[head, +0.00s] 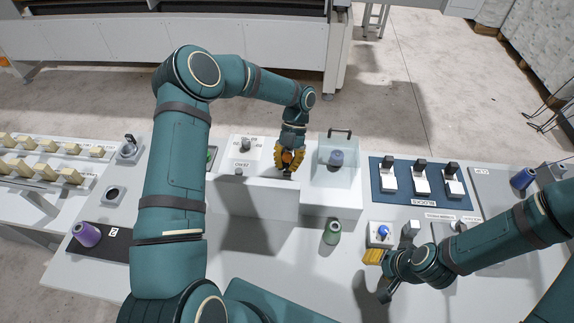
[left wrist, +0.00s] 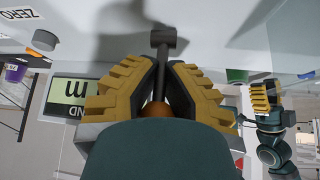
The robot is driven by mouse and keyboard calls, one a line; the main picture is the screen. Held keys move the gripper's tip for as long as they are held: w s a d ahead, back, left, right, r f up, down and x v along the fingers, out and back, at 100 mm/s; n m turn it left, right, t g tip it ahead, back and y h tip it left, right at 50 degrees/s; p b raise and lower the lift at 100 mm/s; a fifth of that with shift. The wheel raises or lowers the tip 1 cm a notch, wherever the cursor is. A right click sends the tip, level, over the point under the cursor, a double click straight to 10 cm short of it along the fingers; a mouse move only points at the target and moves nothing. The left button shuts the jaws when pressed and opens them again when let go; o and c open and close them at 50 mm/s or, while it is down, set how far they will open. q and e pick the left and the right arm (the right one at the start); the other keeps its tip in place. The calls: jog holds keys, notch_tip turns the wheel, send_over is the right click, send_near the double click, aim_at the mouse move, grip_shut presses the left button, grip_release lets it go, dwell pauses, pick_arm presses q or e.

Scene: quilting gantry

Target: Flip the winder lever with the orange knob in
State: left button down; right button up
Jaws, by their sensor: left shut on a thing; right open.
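My left gripper (head: 289,164) reaches down to the white winder housing (head: 258,195) at the middle of the bench. Its yellow fingers are closed around the orange knob (head: 287,157), which they partly hide. In the left wrist view the orange knob (left wrist: 155,109) sits between the fingers (left wrist: 163,80). The dark winder lever (left wrist: 163,52), with a grey cylindrical end, shows beyond the fingertips. The lever's full angle is hard to tell. My right gripper (head: 376,276) is open and empty, low over the bench near a blue button (head: 383,230).
A blue panel (head: 400,205) carries several switches. A purple spool (head: 87,235) lies at left. The front middle bench is fairly clear.

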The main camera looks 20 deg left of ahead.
pick_arm(q)
jog(key=shift+s+f, duration=0.1)
jog(key=c, duration=1)
grip_release()
jog(key=shift+c, duration=0.2)
jog(key=v, duration=1.2)
jog(key=shift+o, duration=0.2)
